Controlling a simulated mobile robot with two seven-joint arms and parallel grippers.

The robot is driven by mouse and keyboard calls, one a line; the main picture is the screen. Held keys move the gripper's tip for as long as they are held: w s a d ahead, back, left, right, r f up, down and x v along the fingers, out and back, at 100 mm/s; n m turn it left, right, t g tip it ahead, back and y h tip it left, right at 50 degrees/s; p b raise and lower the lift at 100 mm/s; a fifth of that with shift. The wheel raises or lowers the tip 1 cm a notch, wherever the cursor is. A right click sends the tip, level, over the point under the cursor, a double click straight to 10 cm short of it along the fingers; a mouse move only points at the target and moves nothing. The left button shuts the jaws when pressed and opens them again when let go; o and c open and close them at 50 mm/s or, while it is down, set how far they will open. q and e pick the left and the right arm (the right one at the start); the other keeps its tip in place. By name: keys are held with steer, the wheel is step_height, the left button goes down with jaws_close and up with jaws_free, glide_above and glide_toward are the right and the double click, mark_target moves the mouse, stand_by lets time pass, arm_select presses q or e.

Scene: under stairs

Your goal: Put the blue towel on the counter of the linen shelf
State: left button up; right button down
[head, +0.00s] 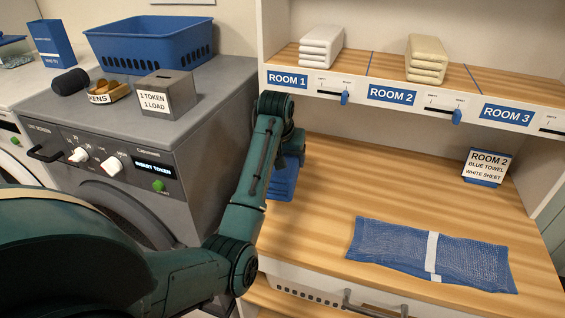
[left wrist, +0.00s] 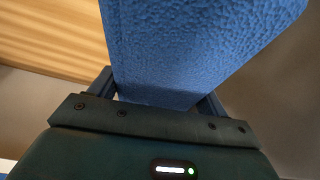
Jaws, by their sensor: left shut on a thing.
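The blue towel (left wrist: 185,45) fills the middle of the left wrist view between the two fingers of my left gripper (left wrist: 155,98). My left gripper is shut on it. In the head view the towel (head: 283,181) hangs below the gripper (head: 291,152), mostly hidden behind my forearm. It is over the left end of the wooden counter (head: 350,180) of the linen shelf; I cannot tell whether it touches the counter. My right gripper is in neither view.
A blue mesh piece with a white band (head: 430,255) lies on the counter's front right. A ROOM 2 card (head: 487,167) reads "BLUE TOWEL, WHITE SHEET". Folded white (head: 321,47) and cream linens (head: 426,60) sit above. Washers (head: 115,120) stand left. The counter's middle is clear.

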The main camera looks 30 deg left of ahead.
arm_select(q)
steer(key=shift+w+f, duration=0.1)
steer(key=shift+f, duration=0.8)
steer(key=shift+a, duration=0.1)
steer(key=shift+s+f, duration=0.1)
steer(key=shift+s, duration=0.1)
step_height(320, 180, down, 6)
steer(key=shift+f+b, duration=0.25)
steer(key=shift+b, duration=0.75)
steer(key=shift+f, duration=0.9)
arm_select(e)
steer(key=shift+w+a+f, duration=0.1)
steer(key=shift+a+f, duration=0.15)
arm_select(q)
steer(key=shift+f, duration=0.35)
steer(key=o, duration=1.1)
steer(key=shift+c, duration=0.2)
steer(key=o, duration=0.4)
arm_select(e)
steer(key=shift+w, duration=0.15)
